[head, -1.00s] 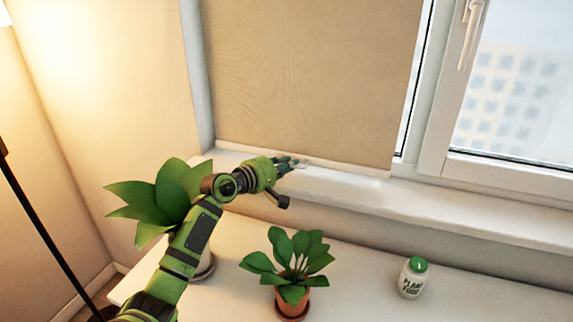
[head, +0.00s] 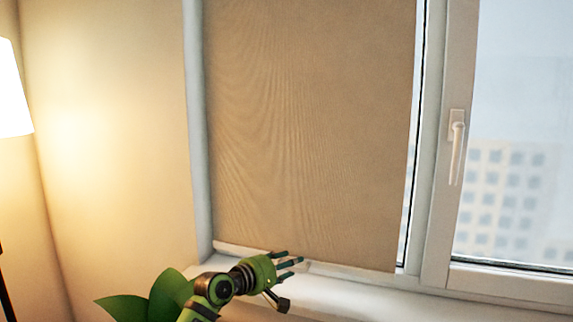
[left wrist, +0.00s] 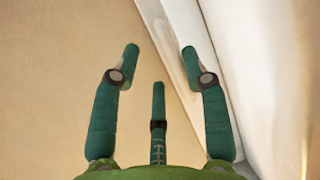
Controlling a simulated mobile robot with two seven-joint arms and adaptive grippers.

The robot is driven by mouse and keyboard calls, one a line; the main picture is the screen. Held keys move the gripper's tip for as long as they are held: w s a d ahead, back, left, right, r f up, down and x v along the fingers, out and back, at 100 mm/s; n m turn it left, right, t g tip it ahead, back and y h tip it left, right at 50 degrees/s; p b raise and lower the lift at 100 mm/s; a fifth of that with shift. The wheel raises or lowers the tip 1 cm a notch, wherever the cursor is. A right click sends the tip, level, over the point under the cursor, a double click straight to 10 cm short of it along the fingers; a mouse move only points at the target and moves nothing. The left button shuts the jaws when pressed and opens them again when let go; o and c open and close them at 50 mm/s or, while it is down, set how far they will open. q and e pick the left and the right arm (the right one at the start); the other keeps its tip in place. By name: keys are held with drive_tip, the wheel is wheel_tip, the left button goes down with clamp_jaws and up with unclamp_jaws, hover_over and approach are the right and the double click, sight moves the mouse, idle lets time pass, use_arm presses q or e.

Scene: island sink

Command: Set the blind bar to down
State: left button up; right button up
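A tan roller blind (head: 305,120) hangs over the left window, its lower edge close to the white sill. The blind bar (head: 236,248) is the pale strip along that lower edge; it also shows in the left wrist view (left wrist: 163,38). My left gripper (head: 290,264) is at the bar, left of its middle. In the left wrist view its three fingers (left wrist: 160,60) are spread with nothing held between them; the bar runs diagonally behind them. I cannot tell whether a finger touches the bar. My right gripper is not in view.
The white sill (head: 350,292) runs below the blind. A leafy plant (head: 150,298) stands at the lower left beside my left arm. A lit lamp (head: 12,90) is at the far left. The right window has a white handle (head: 456,145).

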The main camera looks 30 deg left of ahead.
use_arm(q)
wheel_tip(320, 180, up, 26)
drive_tip(key=p, duration=0.9)
drive_tip(key=shift+f+p, duration=0.15)
drive_tip(key=shift+p, duration=0.2)
drive_tip(key=shift+s+a, duration=0.1)
drive_tip(key=b+v, duration=0.2)
drive_tip(key=v, duration=0.6)
idle(0.3)
